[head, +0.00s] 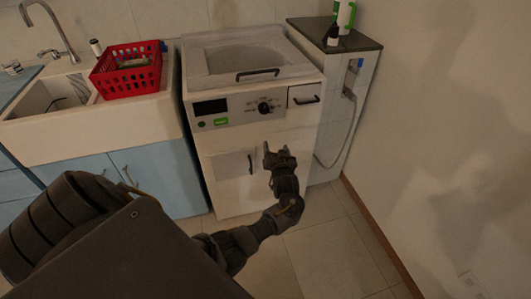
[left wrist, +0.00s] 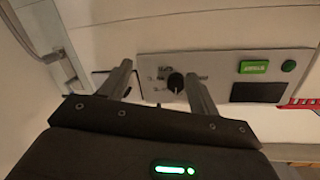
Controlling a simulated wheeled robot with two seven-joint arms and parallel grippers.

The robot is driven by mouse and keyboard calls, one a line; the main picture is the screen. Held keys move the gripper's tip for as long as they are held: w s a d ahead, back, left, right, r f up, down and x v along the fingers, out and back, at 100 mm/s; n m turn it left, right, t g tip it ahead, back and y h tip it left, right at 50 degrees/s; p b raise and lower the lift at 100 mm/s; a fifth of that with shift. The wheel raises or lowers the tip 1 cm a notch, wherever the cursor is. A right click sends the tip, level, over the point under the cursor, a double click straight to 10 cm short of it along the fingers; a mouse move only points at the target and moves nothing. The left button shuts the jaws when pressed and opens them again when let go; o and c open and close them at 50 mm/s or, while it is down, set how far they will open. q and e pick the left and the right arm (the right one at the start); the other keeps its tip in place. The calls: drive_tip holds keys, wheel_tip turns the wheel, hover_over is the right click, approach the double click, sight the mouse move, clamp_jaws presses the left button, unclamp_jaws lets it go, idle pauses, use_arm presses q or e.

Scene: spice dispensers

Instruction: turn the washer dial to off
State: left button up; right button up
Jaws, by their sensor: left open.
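The white washer (head: 255,85) stands at the middle of the head view, with a grey control panel on its front. Its black dial (head: 264,107) sits right of the panel's middle. The dial also shows in the left wrist view (left wrist: 175,82), with small marks around it too small to read. My left gripper (head: 276,149) is in front of the washer, below the dial, open and empty. In the left wrist view my fingers (left wrist: 158,70) appear on either side of the dial, which is nearer the right-hand finger. I cannot tell whether they touch. My right gripper is not in view.
A green button label (head: 221,122) and dark display (head: 210,107) are on the panel. A drawer with a handle (head: 307,100) is right of the dial. A sink with a red basket (head: 127,70) stands left; a narrow cabinet (head: 340,110) with a hose stands right.

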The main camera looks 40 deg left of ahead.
use_arm(q)
drive_tip(key=s+d+f+m+h, duration=0.1)
drive_tip(key=s+f, duration=0.3)
drive_tip(key=f, duration=0.4)
drive_tip(key=s+d+f+m+g+h+p, duration=0.1)
drive_tip(key=s+d+f+m+h, duration=0.1)
drive_tip(key=f, duration=0.6)
drive_tip(key=s+d+f+m+g+h+p, duration=0.1)
drive_tip(key=s+d+f+m+h, duration=0.1)
drive_tip(key=s+f, duration=0.4)
drive_tip(key=shift+s+f+m+h, duration=0.4)
drive_tip(key=shift+f+h, duration=0.2)
drive_tip(key=shift+f, duration=0.35)
drive_tip(key=shift+d, duration=0.1)
